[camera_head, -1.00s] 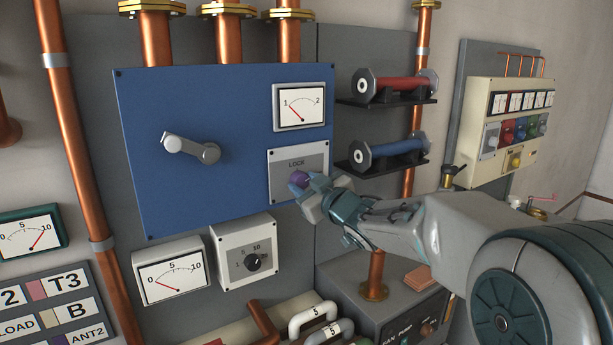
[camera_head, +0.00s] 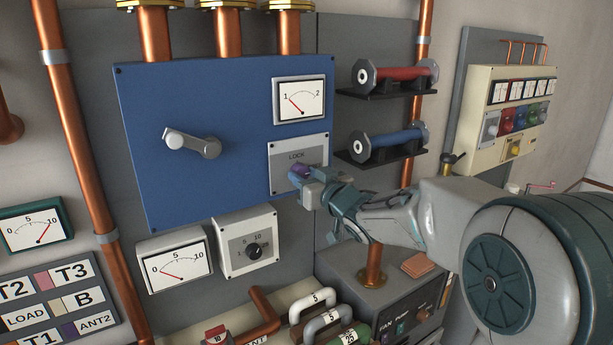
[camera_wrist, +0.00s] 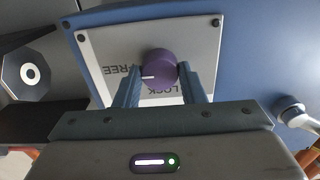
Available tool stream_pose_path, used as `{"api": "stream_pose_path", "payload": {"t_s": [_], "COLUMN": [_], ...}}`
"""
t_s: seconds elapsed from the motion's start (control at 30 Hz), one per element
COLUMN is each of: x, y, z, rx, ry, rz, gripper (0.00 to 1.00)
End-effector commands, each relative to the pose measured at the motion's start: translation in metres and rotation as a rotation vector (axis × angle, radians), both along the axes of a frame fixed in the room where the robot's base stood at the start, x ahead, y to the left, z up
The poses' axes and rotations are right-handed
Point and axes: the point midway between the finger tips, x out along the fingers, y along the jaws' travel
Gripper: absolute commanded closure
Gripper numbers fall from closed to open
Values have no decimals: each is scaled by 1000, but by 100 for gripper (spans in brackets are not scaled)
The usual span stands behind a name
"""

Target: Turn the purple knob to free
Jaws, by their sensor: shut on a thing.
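The purple knob (camera_head: 299,171) sits on a light grey plate (camera_head: 313,147) at the lower right of the blue panel. My gripper (camera_head: 306,180) reaches it from the right and hides part of it. In the wrist view the purple knob (camera_wrist: 158,70) is between the two fingers of my gripper (camera_wrist: 160,78), which are shut on it. The plate looks upside down there, with LOCK below the knob and FREE, partly hidden, to its left. The knob's white mark points left, towards FREE.
A grey lever handle (camera_head: 192,143) and a gauge (camera_head: 299,100) are on the blue panel (camera_head: 150,95). A red cylinder (camera_head: 397,75) and a blue cylinder (camera_head: 390,143) rest on shelves close above my arm. A copper pipe (camera_head: 373,265) stands below my arm.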

Motion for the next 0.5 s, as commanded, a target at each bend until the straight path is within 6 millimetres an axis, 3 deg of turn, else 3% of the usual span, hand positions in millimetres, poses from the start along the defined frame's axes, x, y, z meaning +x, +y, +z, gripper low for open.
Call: {"api": "stream_pose_path", "payload": {"t_s": [0.17, 0.2, 0.27, 0.5], "x": [0, 0, 0, 0], "y": [0, 0, 0, 0], "z": [-1, -1, -1, -1], "rx": [1, 1, 1, 0], "ry": [3, 3, 3, 1], "rz": [0, 0, 0, 0], "gripper": [87, 61, 44, 42]}}
